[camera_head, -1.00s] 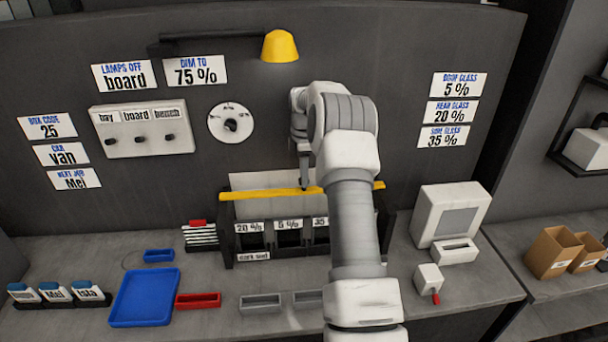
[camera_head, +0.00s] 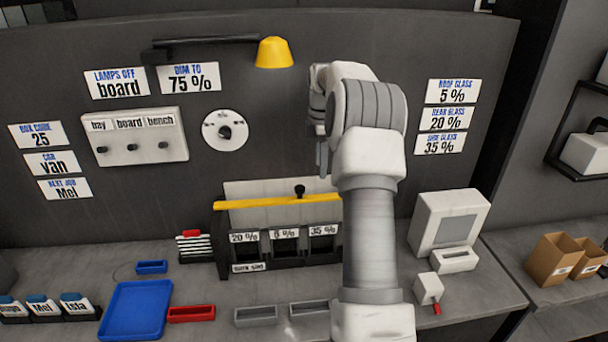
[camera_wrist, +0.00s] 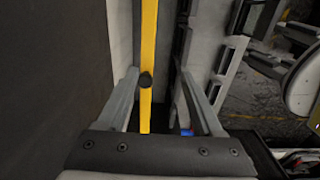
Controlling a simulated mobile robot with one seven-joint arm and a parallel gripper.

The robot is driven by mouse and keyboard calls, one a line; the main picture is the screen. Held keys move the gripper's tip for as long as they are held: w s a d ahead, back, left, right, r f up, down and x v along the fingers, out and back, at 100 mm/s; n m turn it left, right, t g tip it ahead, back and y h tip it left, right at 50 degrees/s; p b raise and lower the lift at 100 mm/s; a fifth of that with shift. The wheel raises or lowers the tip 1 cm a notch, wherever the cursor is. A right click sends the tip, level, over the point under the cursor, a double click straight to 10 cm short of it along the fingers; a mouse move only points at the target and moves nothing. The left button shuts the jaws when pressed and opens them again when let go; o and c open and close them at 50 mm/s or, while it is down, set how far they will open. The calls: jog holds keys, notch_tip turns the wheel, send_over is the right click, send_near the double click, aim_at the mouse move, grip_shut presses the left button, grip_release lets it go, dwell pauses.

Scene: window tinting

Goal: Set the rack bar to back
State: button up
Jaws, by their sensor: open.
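The rack bar (camera_head: 270,202) is a yellow bar across the top of the dark rack (camera_head: 222,250), with a black knob (camera_head: 300,190) standing on it. Its right end is hidden behind my arm. My gripper (camera_head: 322,172) is a little above the bar, right of the knob in the head view. It also shows in the wrist view (camera_wrist: 157,75), open and empty, one finger on each side of the bar. I cannot tell the exact gap.
A pale panel (camera_head: 260,188) stands behind the bar. The dark wall (camera_head: 270,120) is close behind, with a switch box (camera_head: 135,137), a dial (camera_head: 226,131) and a yellow lamp (camera_head: 274,52). A blue tray (camera_head: 135,310) lies left. A white device (camera_head: 447,222) stands right.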

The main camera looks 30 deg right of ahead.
jog(key=s+d+r, duration=0.3)
jog(key=s, duration=0.1)
jog(key=shift+s+r+b, duration=0.15)
jog(key=shift+s+b, duration=0.15)
jog(key=shift+b, duration=0.05)
